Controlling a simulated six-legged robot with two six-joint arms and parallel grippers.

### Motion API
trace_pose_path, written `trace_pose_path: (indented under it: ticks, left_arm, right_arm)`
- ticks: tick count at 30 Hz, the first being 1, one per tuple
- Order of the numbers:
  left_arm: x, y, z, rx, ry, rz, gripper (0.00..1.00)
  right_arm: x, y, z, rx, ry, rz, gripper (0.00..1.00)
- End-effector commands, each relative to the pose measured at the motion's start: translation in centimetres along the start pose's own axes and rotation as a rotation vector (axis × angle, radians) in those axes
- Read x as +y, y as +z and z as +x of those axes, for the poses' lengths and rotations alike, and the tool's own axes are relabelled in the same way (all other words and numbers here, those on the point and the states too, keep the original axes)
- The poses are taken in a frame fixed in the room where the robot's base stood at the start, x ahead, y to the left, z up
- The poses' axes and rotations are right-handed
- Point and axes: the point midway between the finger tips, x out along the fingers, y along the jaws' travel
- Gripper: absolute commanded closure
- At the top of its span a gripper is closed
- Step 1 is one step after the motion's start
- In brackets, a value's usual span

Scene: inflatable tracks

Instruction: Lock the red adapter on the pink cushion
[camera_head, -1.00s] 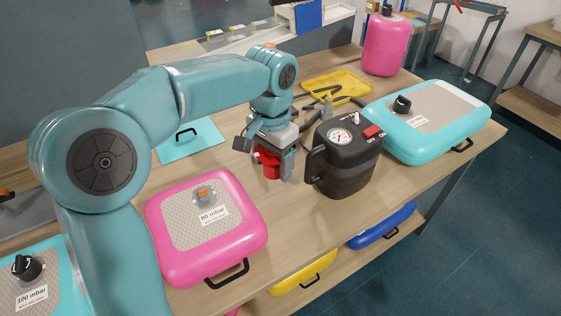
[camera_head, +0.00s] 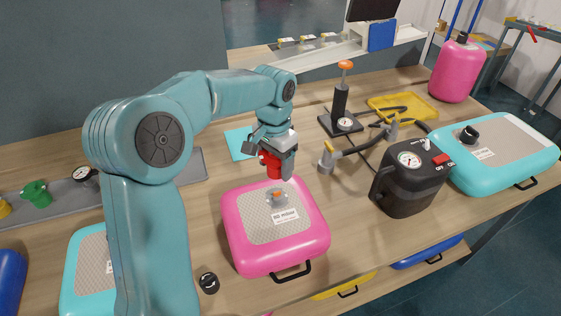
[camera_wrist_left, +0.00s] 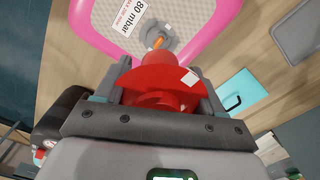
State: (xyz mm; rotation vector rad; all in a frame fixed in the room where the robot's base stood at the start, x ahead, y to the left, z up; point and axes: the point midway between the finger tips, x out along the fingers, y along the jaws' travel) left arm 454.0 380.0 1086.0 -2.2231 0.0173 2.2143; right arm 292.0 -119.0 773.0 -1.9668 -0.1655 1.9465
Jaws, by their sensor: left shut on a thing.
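The pink cushion (camera_head: 275,256) lies on the table, with a grey patch, an "80 mbar" label and a grey valve with an orange centre (camera_head: 277,195) on top. My left gripper (camera_head: 275,172) is shut on the red adapter (camera_head: 272,163) and holds it above the cushion's far edge, apart from the valve. In the left wrist view the red adapter (camera_wrist_left: 165,78) sits between the two fingers, and the valve (camera_wrist_left: 158,40) shows just beyond it. The cushion's pink rim (camera_wrist_left: 222,20) also shows there. My right gripper is not in view.
A black pump (camera_head: 405,185) with a gauge stands to the right, beside a turquoise cushion (camera_head: 500,165). A grey hose fitting (camera_head: 327,158) and a hand pump (camera_head: 341,105) stand behind. A black cap (camera_head: 208,283) lies left of the pink cushion. A grey tray (camera_head: 125,180) holds adapters.

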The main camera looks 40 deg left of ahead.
Motion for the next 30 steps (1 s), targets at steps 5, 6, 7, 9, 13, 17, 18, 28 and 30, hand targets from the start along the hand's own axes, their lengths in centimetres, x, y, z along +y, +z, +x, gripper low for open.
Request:
trace_pose_path:
  ticks: [5, 6, 7, 9, 13, 17, 18, 28, 30]
  left_arm:
    - [0.1, -0.1, 0.0, 0.001, 0.000, 0.000, 0.63]
    - [0.1, -0.1, 0.0, 0.001, 0.000, 0.000, 0.63]
    - [0.1, -0.1, 0.0, 0.001, 0.000, 0.000, 0.63]
    - [0.1, -0.1, -0.1, 0.000, 0.000, 0.000, 0.63]
    - [0.1, -0.2, 0.6, 0.001, 0.000, 0.000, 0.63]
    - [0.1, -0.2, 1.6, 0.001, 0.000, 0.001, 0.63]
    - [0.1, -0.2, 2.0, 0.000, 0.000, 0.001, 0.63]
    - [0.1, -0.1, 5.3, 0.000, 0.000, 0.001, 0.63]
    - [0.1, -0.1, 5.7, 0.000, 0.000, 0.001, 0.63]
  right_arm:
    - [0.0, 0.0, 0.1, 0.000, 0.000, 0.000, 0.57]
    - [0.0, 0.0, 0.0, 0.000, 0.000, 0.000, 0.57]
    - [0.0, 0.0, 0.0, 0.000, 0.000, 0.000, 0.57]
    - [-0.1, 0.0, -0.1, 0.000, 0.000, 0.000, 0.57]
    - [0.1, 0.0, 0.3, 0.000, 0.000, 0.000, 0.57]
    - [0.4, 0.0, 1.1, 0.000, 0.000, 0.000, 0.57]
    - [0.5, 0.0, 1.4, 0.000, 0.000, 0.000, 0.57]
    - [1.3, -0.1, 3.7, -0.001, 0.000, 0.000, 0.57]
    - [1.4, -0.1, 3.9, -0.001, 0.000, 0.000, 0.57]
